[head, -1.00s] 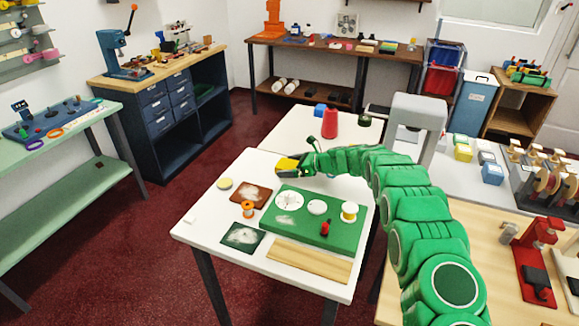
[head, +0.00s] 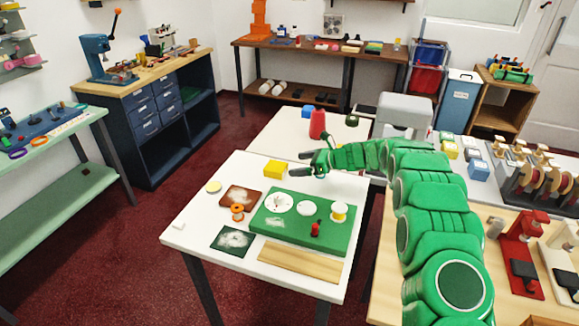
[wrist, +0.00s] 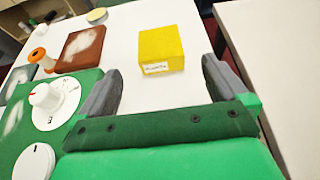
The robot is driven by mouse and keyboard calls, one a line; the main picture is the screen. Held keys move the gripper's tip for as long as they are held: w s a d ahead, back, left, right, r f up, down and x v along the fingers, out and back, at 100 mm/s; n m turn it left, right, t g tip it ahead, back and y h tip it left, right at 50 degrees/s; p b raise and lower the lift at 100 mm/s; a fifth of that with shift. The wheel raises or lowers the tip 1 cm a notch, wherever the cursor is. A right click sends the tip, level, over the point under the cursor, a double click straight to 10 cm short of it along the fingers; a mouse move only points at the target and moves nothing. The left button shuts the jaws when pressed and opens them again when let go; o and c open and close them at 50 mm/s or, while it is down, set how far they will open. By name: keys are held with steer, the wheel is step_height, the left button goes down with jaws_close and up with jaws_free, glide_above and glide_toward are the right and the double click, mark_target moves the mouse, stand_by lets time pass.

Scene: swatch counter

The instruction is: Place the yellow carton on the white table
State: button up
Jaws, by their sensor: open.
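The yellow carton (head: 274,167) stands on the white table (head: 190,232), near its back edge. In the wrist view the carton (wrist: 160,48) sits upright with a white label on its near face, just beyond the fingertips and apart from them. My gripper (head: 300,163) is open and empty, to the right of the carton in the head view. Its two dark fingers (wrist: 160,75) show spread apart in the wrist view, with bare white tabletop between them.
A green board (head: 270,235) with white dials and a spool lies in front of my gripper. A brown mat (head: 240,194) and an orange spool (head: 237,212) are left of it. A red bottle (head: 317,124) stands on another white table behind. The table's left front is clear.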

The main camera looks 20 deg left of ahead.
steer(key=shift+v, duration=1.25)
steer(key=shift+s, duration=0.1)
steer(key=shift+s+d+r, duration=0.2)
steer(key=shift+r, duration=0.1)
steer(key=s+d+r+n+g+h, duration=0.1)
steer(key=s+d+r+n+h, duration=0.15)
steer(key=s+d+r, duration=0.4)
steer(key=s+d+r+n+h, duration=0.1)
steer(key=s+d+r+n, duration=0.25)
steer(key=s, duration=0.55)
steer(key=s+d+r+n+g+h, duration=0.1)
steer(key=s+d+r+n+h, duration=0.2)
steer(key=s+d, duration=0.35)
steer(key=s+d+r+n+h, duration=0.1)
steer(key=s+d+n+h, duration=0.1)
steer(key=s+d, duration=0.5)
steer(key=s+d+r+n+h, duration=0.1)
steer(key=s+d+n, duration=0.3)
steer(key=s, duration=1.3)
steer(key=s+d+r+n+h, duration=0.1)
steer(key=s+d+n+h, duration=0.2)
steer(key=s+d, duration=0.8)
steer(key=shift+s+h, duration=0.45)
steer(key=shift+s, duration=0.3)
